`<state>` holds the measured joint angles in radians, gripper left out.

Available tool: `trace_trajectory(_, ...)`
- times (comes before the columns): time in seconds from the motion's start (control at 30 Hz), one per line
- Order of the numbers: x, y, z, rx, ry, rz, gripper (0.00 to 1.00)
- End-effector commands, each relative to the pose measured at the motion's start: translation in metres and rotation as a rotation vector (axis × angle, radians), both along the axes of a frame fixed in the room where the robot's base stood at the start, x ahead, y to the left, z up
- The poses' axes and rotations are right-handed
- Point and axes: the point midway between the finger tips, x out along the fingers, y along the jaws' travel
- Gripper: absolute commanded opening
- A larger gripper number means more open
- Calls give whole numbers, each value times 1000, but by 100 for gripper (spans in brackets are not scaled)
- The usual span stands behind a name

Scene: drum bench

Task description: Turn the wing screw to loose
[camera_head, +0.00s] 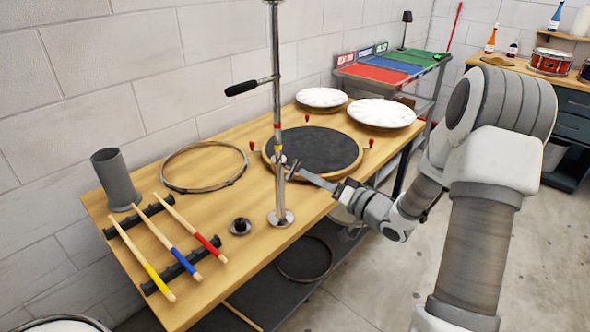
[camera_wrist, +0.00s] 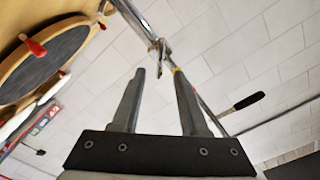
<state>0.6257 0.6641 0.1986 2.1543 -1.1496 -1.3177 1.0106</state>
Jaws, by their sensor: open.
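A chrome stand pole (camera_head: 276,100) rises from a round base on the wooden bench, with red and yellow bands partway up. The wing screw (camera_head: 282,160) is a small metal piece on the pole just below these bands. In the wrist view the wing screw (camera_wrist: 163,47) shows just beyond the fingertips, roughly in line with the gap between them. My gripper (camera_head: 294,168) reaches in from the right, its tips close to the screw and pole. It is open and empty; in the wrist view the two fingers (camera_wrist: 159,72) stand apart. Whether they touch the screw I cannot tell.
A side arm with a black grip (camera_head: 241,88) juts left from the pole. Behind is a round black pad (camera_head: 312,149) with red-handled clamps. Drumsticks (camera_head: 173,249) lie on a rack at the left, near a grey cup (camera_head: 116,180) and a metal hoop (camera_head: 204,167).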

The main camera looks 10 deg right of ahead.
Motion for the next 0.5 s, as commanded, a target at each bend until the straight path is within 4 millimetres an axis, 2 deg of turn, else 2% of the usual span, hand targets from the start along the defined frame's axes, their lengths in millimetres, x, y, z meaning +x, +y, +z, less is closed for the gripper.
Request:
trace_trajectory(0.03, 9, 8, 0, 0, -1, 4, 44)
trace_trajectory(0.2, 33, 25, 0, 0, -1, 2, 44)
trace_trajectory(0.5, 50, 37, 0, -1, -1, 0, 44)
